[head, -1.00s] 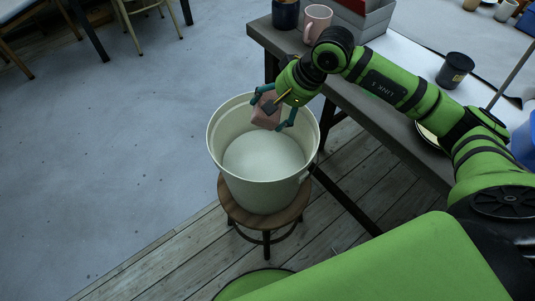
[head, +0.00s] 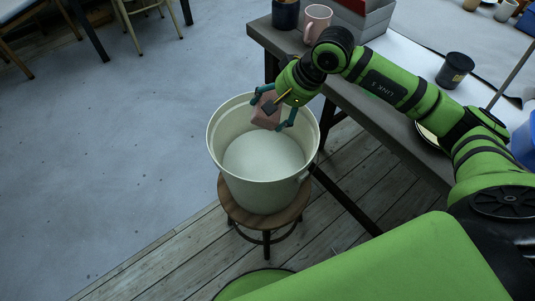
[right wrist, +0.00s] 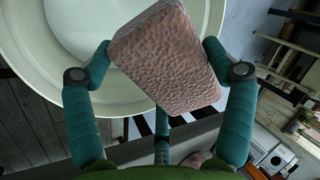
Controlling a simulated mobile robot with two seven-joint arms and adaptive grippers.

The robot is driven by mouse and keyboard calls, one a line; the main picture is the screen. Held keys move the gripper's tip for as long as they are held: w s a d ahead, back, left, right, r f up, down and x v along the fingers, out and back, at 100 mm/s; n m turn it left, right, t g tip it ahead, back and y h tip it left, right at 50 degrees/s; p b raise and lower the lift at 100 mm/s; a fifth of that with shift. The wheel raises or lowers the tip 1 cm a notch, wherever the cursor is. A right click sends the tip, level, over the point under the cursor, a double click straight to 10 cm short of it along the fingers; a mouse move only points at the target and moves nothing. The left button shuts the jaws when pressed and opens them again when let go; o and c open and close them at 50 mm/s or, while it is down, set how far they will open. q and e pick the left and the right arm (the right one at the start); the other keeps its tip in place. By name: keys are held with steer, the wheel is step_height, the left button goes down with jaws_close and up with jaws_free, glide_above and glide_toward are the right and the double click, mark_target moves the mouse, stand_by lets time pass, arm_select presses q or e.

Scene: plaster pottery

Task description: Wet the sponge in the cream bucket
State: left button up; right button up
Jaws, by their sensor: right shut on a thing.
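The cream bucket (head: 223,170) stands upright on a round wooden stool (head: 290,214). Its inside shows a pale, smooth surface; I cannot tell whether that is water. My right gripper (head: 276,112) is over the bucket's far right rim, shut on the pinkish-brown sponge (head: 266,108). The sponge appears at or above rim height, apart from the pale surface. My left gripper is not in view.
A dark-edged table (head: 375,130) runs along the right, close to the bucket. It bears a pink mug (head: 317,20), a dark can (head: 455,69) and a grey box (head: 372,20). The floor left of the stool is clear.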

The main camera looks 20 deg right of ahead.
stand_by(0.3)
steer(key=shift+r+p, duration=0.75)
steer(key=shift+r, duration=1.25)
